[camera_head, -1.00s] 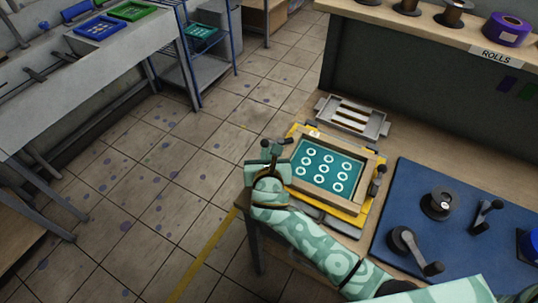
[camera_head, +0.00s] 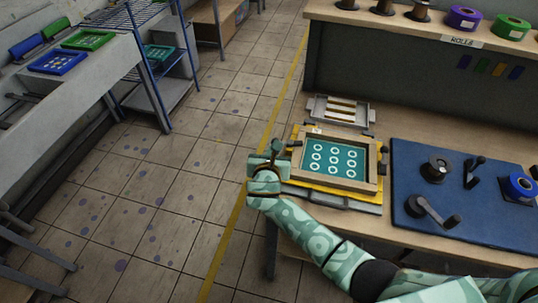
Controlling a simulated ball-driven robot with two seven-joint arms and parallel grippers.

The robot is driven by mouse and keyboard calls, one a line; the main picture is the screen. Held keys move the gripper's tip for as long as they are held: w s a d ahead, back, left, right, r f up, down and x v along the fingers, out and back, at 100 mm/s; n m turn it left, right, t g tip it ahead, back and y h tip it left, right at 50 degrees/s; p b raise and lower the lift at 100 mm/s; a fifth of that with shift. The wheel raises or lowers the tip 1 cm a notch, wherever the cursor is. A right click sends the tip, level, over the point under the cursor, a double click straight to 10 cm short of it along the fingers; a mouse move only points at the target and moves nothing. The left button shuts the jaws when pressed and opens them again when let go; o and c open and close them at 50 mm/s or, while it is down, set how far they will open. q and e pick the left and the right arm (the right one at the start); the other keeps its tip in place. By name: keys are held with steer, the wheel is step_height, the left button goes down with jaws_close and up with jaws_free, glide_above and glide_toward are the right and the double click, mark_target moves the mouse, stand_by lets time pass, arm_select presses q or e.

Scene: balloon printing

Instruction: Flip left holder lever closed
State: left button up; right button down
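A wooden-framed teal screen (camera_head: 335,158) with white rings lies on a yellow-edged holder (camera_head: 315,190) on the wooden table. The left holder lever (camera_head: 277,147), dark with a knobbed end, shows at the frame's left side, partly hidden by my gripper. The right holder lever (camera_head: 382,160) is dark and stands at the frame's right side. My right gripper (camera_head: 268,163), on the patterned arm coming in from the lower right, is at the left lever, touching it or very close. Its fingers are too small and covered to tell their opening. My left gripper is out of view.
A grey slotted tray (camera_head: 340,112) sits behind the holder. A blue mat (camera_head: 425,200) with dark cranks and spools lies to the right. A shelf (camera_head: 440,28) with rolls stands at the back. The tiled floor is open to the left.

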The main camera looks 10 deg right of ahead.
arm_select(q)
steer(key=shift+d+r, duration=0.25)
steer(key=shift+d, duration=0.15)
arm_select(e)
steer(key=shift+w+a, duration=0.2)
steer(key=shift+w, duration=0.4)
steer(key=shift+w+a, duration=0.15)
steer(key=shift+w, duration=0.4)
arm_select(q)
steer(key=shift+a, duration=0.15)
